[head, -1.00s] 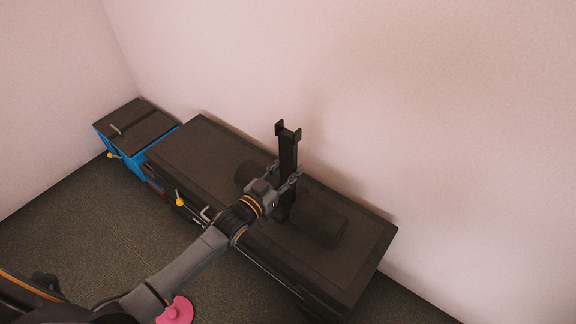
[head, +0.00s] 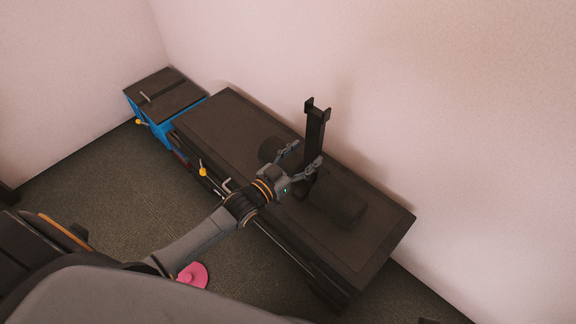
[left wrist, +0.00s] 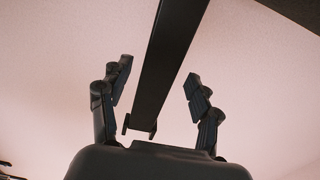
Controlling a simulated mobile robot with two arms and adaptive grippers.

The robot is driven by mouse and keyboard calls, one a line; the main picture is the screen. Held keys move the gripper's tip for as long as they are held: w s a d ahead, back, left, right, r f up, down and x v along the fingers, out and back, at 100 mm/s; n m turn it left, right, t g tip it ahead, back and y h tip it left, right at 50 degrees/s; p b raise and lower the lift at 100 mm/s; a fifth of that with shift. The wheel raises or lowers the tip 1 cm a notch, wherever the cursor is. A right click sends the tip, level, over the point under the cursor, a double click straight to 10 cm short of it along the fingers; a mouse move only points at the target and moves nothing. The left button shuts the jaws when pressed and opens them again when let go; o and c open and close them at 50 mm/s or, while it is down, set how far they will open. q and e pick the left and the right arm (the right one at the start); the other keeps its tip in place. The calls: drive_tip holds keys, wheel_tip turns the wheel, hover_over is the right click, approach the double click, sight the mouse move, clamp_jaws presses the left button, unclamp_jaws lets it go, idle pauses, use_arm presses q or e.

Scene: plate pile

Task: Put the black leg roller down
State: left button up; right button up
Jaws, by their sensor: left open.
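The black leg roller has an upright post (head: 315,135) with a forked top and a thick dark roller on each side, the right one (head: 340,203) and the left one (head: 270,150). It rests on the dark bench (head: 228,118). My left gripper (head: 305,159) is open, its fingers spread at the near side of the post. In the left wrist view the post (left wrist: 168,60) runs between the two spread fingers (left wrist: 158,75), with a gap visible on both sides. The post's foot is hidden beside the gripper. My right gripper is not in view.
A blue box with a dark lid (head: 165,90) adjoins the bench's far left end. A yellow knob (head: 202,171) sticks out at the bench's front edge. A pink object (head: 193,275) is low near my arm. A pale wall runs close behind the bench.

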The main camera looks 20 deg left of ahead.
use_arm(q)
drive_tip(key=p+v, duration=0.1)
drive_tip(key=v, duration=0.7)
drive_tip(key=s+d+f+n+g+y, duration=0.1)
drive_tip(key=s+f+g+y, duration=0.1)
drive_tip(key=s+f+g, duration=0.35)
drive_tip(key=s+f+g+y, duration=0.2)
drive_tip(key=f, duration=0.6)
drive_tip(key=s+f+g+y, duration=0.1)
drive_tip(key=s+f+g, duration=0.1)
drive_tip(key=s, duration=0.4)
drive_tip(key=s+f+n+g+y, duration=0.1)
drive_tip(key=s+f+g, duration=0.1)
drive_tip(key=s+g, duration=0.3)
drive_tip(key=shift+s+f, duration=0.4)
drive_tip(key=shift+s, duration=0.7)
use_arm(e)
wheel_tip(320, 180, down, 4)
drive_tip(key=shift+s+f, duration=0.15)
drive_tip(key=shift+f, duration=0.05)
use_arm(q)
drive_tip(key=shift+a, duration=0.1)
